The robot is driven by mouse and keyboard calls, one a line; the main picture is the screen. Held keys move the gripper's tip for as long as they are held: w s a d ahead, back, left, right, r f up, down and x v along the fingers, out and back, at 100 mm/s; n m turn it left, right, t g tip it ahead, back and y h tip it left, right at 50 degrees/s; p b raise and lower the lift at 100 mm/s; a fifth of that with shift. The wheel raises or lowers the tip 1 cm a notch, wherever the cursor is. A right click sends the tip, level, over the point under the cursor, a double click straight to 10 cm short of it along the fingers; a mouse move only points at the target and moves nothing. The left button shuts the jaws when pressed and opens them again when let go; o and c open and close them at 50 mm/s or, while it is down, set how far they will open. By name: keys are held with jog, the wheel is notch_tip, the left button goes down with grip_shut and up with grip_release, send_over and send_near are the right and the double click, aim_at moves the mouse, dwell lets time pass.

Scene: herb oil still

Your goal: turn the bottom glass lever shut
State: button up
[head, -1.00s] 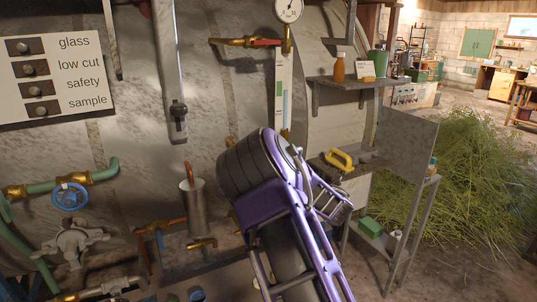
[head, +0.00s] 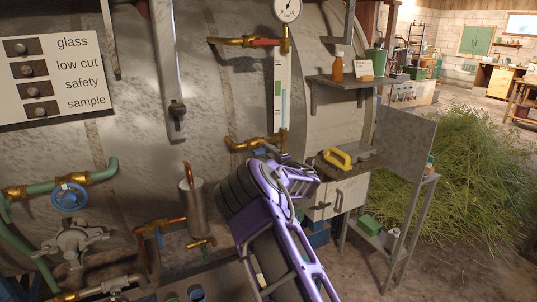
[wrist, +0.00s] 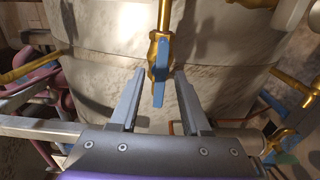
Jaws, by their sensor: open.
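The bottom glass valve (head: 250,144) is a brass fitting on the tank wall below the gauge glass (head: 281,90). In the wrist view the brass valve (wrist: 155,45) shows at top centre. Its blue lever (wrist: 160,82) lies in line with the brass pipe. My gripper (wrist: 157,76) is open, with one grey finger on each side of the lever and a visible gap to both. In the head view my purple wrist partly hides the fitting and the fingers.
The upper glass valve with a red lever (head: 265,42) sits above. A shelf (head: 345,80) with bottles and a stand with a yellow-handled tool (head: 337,158) are at the right. A metal cylinder (head: 193,207) and a copper pipe (head: 160,224) stand at lower left. Another blue lever (wrist: 271,101) shows in the wrist view.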

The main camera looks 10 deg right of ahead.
jog(key=shift+c, duration=0.2)
grip_shut()
jog(key=shift+m, duration=0.4)
jog(key=m+b, duration=0.1)
jog(key=m, duration=0.2)
jog(key=shift+d+m+b, duration=0.1)
jog(key=shift+m+b, duration=0.2)
jog(key=shift+m, duration=0.1)
jog(key=m+b, duration=0.1)
jog(key=m, duration=0.3)
jog(key=shift+m, duration=0.3)
jog(key=m, duration=0.5)
jog(key=shift+m, duration=2)
